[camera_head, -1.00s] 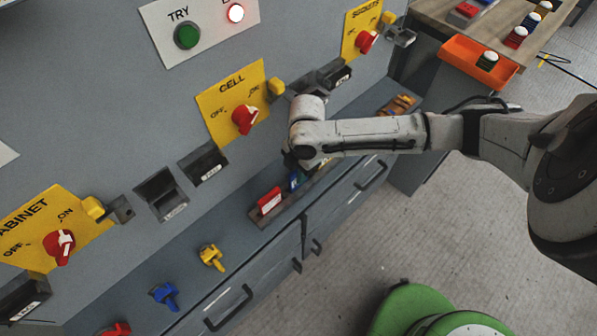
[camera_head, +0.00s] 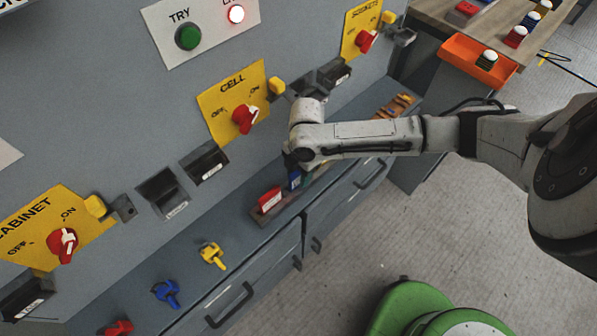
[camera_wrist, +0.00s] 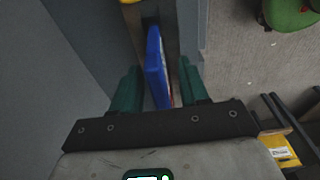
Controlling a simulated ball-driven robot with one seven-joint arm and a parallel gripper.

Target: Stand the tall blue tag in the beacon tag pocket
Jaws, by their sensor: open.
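The tall blue tag (camera_head: 294,179) stands in a narrow wooden rack (camera_head: 262,218) on the ledge, right of a red tag (camera_head: 270,199). In the wrist view the blue tag (camera_wrist: 155,62) lies between the two green fingers of my gripper (camera_wrist: 158,88), with a gap on each side. My gripper is open, over the rack; in the head view my wrist hides most of it. Dark pockets are set along the grey panel, one left of centre (camera_head: 163,193) and another (camera_head: 206,164) beside it. Their labels are too small to read, so I cannot tell which is the beacon tag pocket.
Yellow plates with red knobs, including CELL (camera_head: 232,102), are on the panel. A yellow key-like piece (camera_head: 212,255) and a blue one (camera_head: 166,292) lie on the ledge. An orange tray (camera_head: 476,62) stands at upper right. Drawer handles (camera_head: 229,306) project below the ledge.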

